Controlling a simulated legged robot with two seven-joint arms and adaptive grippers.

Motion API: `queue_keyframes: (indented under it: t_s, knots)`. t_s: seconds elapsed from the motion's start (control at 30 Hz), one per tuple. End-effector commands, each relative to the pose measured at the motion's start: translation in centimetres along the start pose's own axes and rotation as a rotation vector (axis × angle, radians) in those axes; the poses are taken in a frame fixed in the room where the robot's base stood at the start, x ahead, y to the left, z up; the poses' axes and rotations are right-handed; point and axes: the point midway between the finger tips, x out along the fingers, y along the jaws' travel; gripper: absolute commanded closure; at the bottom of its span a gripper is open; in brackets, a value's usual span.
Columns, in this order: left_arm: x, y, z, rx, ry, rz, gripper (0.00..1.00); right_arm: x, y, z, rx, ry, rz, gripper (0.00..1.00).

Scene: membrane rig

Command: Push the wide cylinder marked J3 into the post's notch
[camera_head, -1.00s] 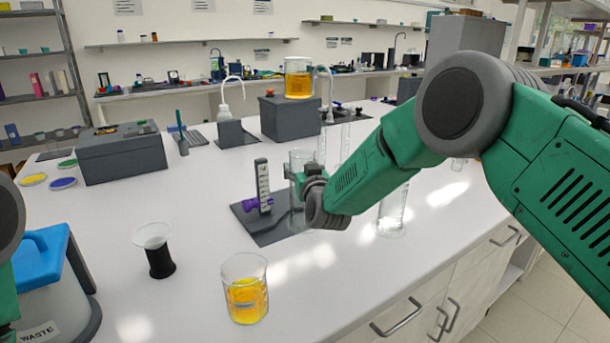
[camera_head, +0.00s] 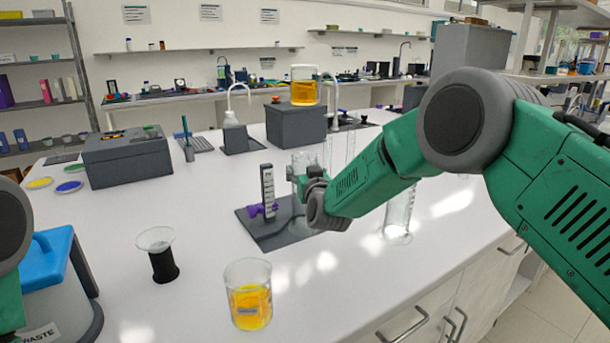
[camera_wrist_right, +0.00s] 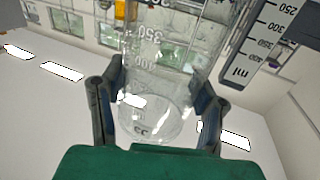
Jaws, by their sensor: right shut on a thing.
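The wide clear cylinder (camera_head: 302,164) is held by my right gripper (camera_head: 313,183), beside the upright post (camera_head: 267,188) and to its right. The post has a printed scale and a purple clamp (camera_head: 258,210) low on it. It stands on a dark base plate (camera_head: 270,236). In the right wrist view the cylinder (camera_wrist_right: 160,85) is between the two fingers of my right gripper (camera_wrist_right: 155,112), and a scale panel (camera_wrist_right: 268,40) marked in ml is at the upper right. The notch, and whether cylinder and post touch, cannot be made out. My left gripper is out of view.
A beaker of yellow liquid (camera_head: 248,303) and a black-based glass vessel (camera_head: 160,260) stand in front. A waste container (camera_head: 55,290) is at left. Grey boxes (camera_head: 296,124) stand behind.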

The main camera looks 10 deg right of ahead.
Motion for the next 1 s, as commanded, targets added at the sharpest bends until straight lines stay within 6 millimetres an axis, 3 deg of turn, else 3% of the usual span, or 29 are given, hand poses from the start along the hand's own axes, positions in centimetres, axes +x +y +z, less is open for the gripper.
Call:
queue_keyframes:
  t_s: [0.2,0.23,0.27,0.3,0.67,1.0]
  knots:
    - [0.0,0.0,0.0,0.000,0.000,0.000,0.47,-0.1,-0.1,0.3,0.002,-0.008,-0.001,0.85]
    - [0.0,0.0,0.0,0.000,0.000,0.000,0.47,-0.1,-0.1,0.3,0.002,-0.008,-0.001,0.35]
    - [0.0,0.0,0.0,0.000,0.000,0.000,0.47,-0.1,-0.1,0.3,0.002,-0.008,-0.001,0.24]
    - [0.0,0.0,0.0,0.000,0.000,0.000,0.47,-0.1,-0.1,0.3,0.002,-0.007,-0.001,0.21]
    - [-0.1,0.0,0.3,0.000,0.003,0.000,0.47,-0.7,-0.1,0.1,0.000,-0.005,-0.001,0.21]
    - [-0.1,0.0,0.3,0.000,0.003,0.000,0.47,-6.3,-0.1,0.1,-0.001,-0.007,-0.002,0.21]
